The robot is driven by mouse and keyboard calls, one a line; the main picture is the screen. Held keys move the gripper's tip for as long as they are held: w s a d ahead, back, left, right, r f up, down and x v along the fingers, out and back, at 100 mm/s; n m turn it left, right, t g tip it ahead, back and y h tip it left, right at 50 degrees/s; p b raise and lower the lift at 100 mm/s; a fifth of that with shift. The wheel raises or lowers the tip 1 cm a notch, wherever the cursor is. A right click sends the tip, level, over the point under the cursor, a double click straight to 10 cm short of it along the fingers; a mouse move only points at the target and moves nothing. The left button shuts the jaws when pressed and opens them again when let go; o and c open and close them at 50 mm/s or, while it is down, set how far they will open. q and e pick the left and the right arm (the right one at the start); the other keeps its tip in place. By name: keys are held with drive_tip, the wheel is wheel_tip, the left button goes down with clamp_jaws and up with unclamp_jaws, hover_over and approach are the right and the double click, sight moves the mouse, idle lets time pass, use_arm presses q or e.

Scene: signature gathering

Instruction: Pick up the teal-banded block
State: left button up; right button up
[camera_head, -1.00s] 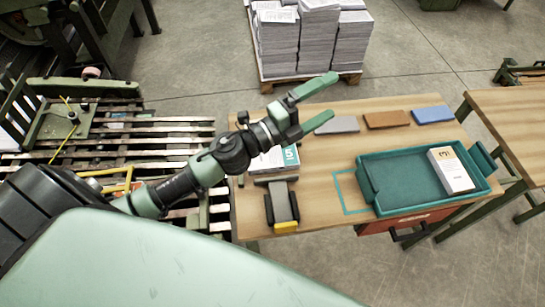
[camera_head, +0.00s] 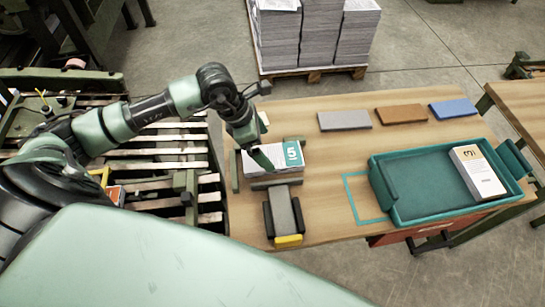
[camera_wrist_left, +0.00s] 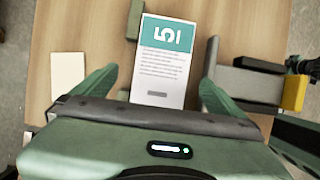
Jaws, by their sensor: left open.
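The teal-banded block (camera_head: 286,158) is a white stack with a teal patch and a "5", lying at the left end of the wooden table. In the left wrist view the teal-banded block (camera_wrist_left: 160,60) shows its printed page and teal band, with its near end at the gripper. My left gripper (camera_head: 262,150) is just above the block, pointing down. In the left wrist view my open left gripper (camera_wrist_left: 155,85) has one green finger on each side of the block, not visibly touching it. My right gripper is not in view.
A dark holder with a yellow end (camera_head: 288,241) stands close in front of the block. A teal tray (camera_head: 385,205) holds a white-and-orange block (camera_head: 478,172) at the right. Grey (camera_head: 344,120), brown (camera_head: 401,113) and blue (camera_head: 452,109) slabs lie along the back. The table middle is clear.

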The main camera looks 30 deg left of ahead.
sight(273, 156)
use_arm(q)
drive_tip(key=shift+p+x, duration=0.35)
drive_tip(key=shift+x, duration=2)
drive_tip(key=shift+s, duration=0.1)
drive_tip(key=c, duration=1.8)
drive_tip(key=shift+r, duration=0.1)
drive_tip(key=shift+c, duration=0.2)
drive_tip(key=shift+r, duration=0.1)
